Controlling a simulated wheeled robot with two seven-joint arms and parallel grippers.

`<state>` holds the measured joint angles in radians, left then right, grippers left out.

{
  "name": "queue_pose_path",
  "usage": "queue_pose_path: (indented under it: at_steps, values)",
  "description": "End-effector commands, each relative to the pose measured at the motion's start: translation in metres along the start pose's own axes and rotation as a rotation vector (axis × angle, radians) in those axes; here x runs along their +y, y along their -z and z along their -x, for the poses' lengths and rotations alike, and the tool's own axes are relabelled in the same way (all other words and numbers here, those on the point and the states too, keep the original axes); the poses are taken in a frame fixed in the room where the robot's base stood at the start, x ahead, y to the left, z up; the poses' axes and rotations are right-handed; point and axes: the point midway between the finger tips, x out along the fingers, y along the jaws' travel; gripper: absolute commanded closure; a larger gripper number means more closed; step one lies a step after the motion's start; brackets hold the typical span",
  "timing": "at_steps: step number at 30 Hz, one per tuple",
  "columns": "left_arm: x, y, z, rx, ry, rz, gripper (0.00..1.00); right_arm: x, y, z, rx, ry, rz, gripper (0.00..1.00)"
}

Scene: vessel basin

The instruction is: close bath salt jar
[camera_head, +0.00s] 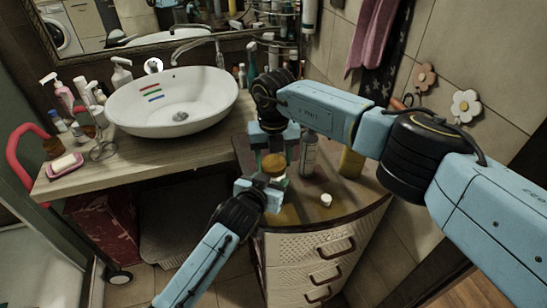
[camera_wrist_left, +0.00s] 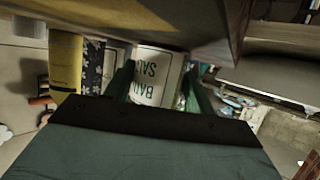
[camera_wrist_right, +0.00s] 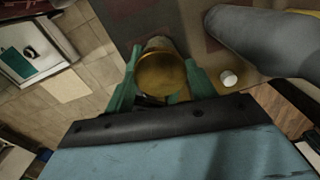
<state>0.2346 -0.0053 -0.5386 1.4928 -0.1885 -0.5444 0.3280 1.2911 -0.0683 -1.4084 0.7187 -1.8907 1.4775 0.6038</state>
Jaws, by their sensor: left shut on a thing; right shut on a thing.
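The bath salt jar (camera_head: 279,182) stands upright near the front of the corner cabinet top; its white "BATH SALT" label (camera_wrist_left: 154,76) shows inverted in the left wrist view. My left gripper (camera_head: 262,190) is shut around the jar's body from the front. The round golden-brown lid (camera_head: 274,163) is at the jar's mouth; it shows from above in the right wrist view (camera_wrist_right: 162,75). My right gripper (camera_head: 275,153) points down from above and is shut on the lid. I cannot tell whether the lid is fully seated, because the fingers hide part of its edge.
A grey bottle (camera_head: 308,156) stands just right of the jar, with a yellow bottle (camera_head: 351,163) farther right. A small white cap (camera_head: 326,199) lies on the cabinet top. The white basin (camera_head: 172,98) is at the left.

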Motion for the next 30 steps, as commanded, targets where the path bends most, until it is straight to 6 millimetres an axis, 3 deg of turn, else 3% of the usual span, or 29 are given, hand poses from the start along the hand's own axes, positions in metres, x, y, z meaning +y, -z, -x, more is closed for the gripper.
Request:
queue_pose_path:
  at_steps: [5, 6, 11, 22, 30]
  values:
    - [-0.001, -0.001, 0.000, -0.002, 0.002, 0.000, 1.00, 0.000, 0.000, 0.000, 0.002, 0.000, -0.030, 0.71]
    - [-0.001, -0.001, 0.000, -0.002, 0.002, 0.000, 1.00, 0.000, 0.001, 0.000, 0.002, 0.000, -0.029, 0.40]
    - [-0.001, -0.001, 0.000, -0.002, 0.002, 0.000, 1.00, 0.000, 0.000, 0.000, 0.002, 0.000, -0.028, 0.19]
    - [-0.001, -0.001, 0.000, -0.002, 0.001, -0.001, 1.00, 0.000, 0.000, 0.006, 0.000, 0.000, -0.027, 0.18]
    - [-0.001, -0.001, 0.000, -0.002, 0.001, -0.001, 1.00, 0.000, -0.001, 0.057, -0.003, -0.001, -0.025, 0.18]
